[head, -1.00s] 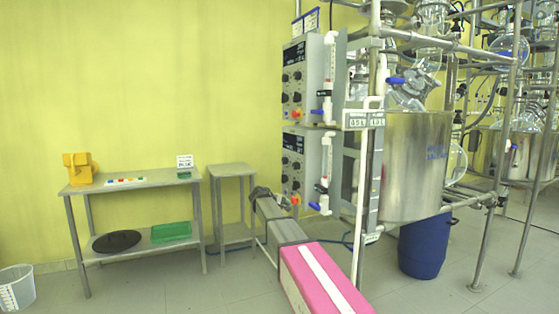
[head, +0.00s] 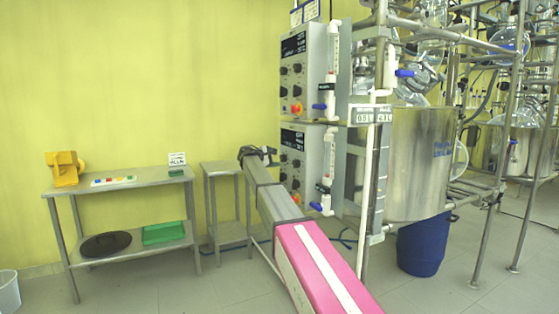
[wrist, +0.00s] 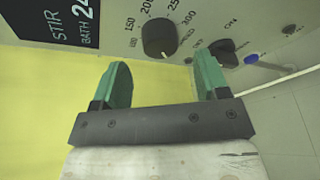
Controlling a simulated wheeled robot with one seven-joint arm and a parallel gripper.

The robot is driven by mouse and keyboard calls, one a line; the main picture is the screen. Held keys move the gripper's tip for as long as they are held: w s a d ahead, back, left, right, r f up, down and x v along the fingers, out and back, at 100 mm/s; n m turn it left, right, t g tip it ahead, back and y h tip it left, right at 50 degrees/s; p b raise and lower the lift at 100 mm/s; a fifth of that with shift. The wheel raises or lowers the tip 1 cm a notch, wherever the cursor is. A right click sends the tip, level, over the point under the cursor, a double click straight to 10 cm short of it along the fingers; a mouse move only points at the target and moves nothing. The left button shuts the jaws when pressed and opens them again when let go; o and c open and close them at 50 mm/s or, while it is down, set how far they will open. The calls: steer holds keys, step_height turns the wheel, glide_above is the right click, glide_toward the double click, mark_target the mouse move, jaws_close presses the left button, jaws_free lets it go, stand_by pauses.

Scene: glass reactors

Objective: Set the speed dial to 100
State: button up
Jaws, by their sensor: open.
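The speed dial (wrist: 160,38) is a black round knob on a grey panel in the wrist view, with 150, 200, 250 and 300 printed around it and a partly hidden word, seemingly SPEED, beside it. I cannot tell its exact setting. My gripper (wrist: 165,78) is open and empty, its two green fingers apart, with the dial just beyond the gap and not touched. In the head view my gripper (head: 258,153) is at the left of the lower control box (head: 310,165). The dial is too small to single out there.
A second black knob (wrist: 226,51) and a blue button (wrist: 252,58) sit right of the dial. A dark display (wrist: 50,18) reading STIR and BATH is on the left. An upper control box (head: 308,70) stands above. A small table (head: 222,168) is left of my arm.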

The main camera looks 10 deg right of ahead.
mark_target(281, 159)
steer(key=shift+x, duration=1.8)
steer(key=c, duration=0.9)
steer(key=shift+s, duration=0.1)
